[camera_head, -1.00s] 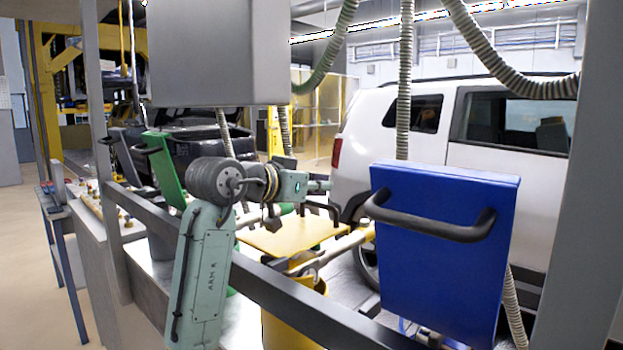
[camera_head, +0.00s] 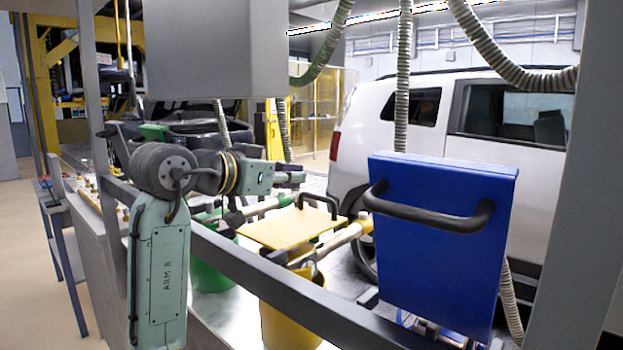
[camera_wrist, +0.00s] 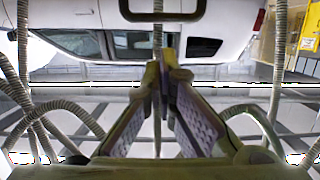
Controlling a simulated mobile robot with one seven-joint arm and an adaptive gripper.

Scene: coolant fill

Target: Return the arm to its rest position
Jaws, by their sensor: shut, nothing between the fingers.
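My arm is in the left middle of the head view, its green link marked "ARM R" hanging below a dark joint. My gripper (camera_head: 290,174) points to the right, above and behind the yellow lid (camera_head: 285,227). In the wrist view my gripper (camera_wrist: 163,75) shows its two long fingers converging, tips together, with nothing held. A dark handle crosses the top edge of the wrist view.
A blue panel (camera_head: 440,250) with a black handle (camera_head: 430,218) stands at the right. A grey rail (camera_head: 270,287) runs across the front. A yellow bin (camera_head: 290,318) and a green bin (camera_head: 212,272) stand behind it. Hoses (camera_head: 403,80) hang down. A white car (camera_head: 515,175) is behind.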

